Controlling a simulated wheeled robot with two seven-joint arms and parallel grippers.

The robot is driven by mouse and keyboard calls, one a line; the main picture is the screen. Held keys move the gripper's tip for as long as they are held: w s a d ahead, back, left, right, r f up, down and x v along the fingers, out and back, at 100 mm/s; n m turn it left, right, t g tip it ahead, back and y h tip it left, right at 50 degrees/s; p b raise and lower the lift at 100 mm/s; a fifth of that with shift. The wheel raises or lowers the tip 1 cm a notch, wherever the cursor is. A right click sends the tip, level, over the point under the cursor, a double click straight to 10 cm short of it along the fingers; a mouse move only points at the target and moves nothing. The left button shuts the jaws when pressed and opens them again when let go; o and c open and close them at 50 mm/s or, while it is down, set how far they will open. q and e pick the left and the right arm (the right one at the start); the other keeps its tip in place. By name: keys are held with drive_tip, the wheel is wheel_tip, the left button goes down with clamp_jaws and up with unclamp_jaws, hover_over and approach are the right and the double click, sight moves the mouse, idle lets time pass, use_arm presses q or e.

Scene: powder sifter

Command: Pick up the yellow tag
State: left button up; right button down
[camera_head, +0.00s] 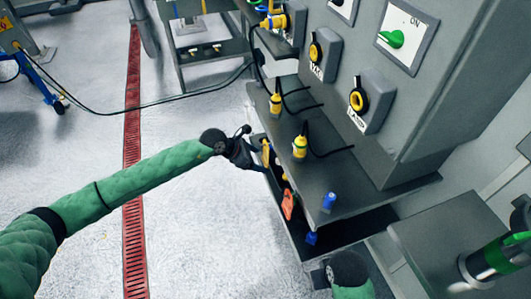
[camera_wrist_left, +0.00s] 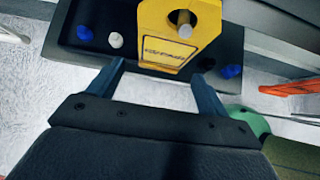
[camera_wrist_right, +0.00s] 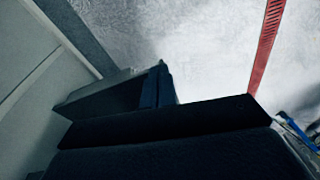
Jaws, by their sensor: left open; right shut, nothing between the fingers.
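The yellow tag (camera_wrist_left: 160,22) has dark lettering and a hole with a peg through it. It hangs at the dark rack just ahead of my left gripper (camera_wrist_left: 158,76) in the left wrist view. The gripper is open; its two fingers point at the tag's lower edge, and whether they touch it I cannot tell. In the head view the tag (camera_head: 266,151) is small and partly hidden by my left gripper (camera_head: 258,163). My right gripper (camera_wrist_right: 160,88) is shut and empty in the right wrist view, over the floor.
An orange-red tag (camera_head: 288,204) hangs farther along the lower shelf (camera_head: 368,222); it also shows in the left wrist view (camera_wrist_left: 290,88). Blue pegs (camera_wrist_left: 85,33) and a white peg (camera_wrist_left: 116,40) stick out beside the yellow tag. The grey cabinet (camera_head: 430,120) with yellow-black switches stands behind.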

use_arm(q)
drive_tip(key=shift+x, duration=1)
use_arm(e)
drive_tip(key=shift+w+a+f, duration=0.1)
drive_tip(key=shift+w+f, duration=0.15)
drive_tip(key=shift+f, duration=0.5)
drive_tip(key=shift+w+f, duration=0.2)
drive_tip(key=shift+f, duration=0.5)
use_arm(q)
drive_tip(key=c, duration=1.1)
use_arm(e)
drive_tip(key=shift+r, duration=0.1)
use_arm(q)
drive_tip(key=shift+o, duration=0.2)
drive_tip(key=shift+w, duration=0.1)
use_arm(e)
drive_tip(key=shift+s, duration=0.1)
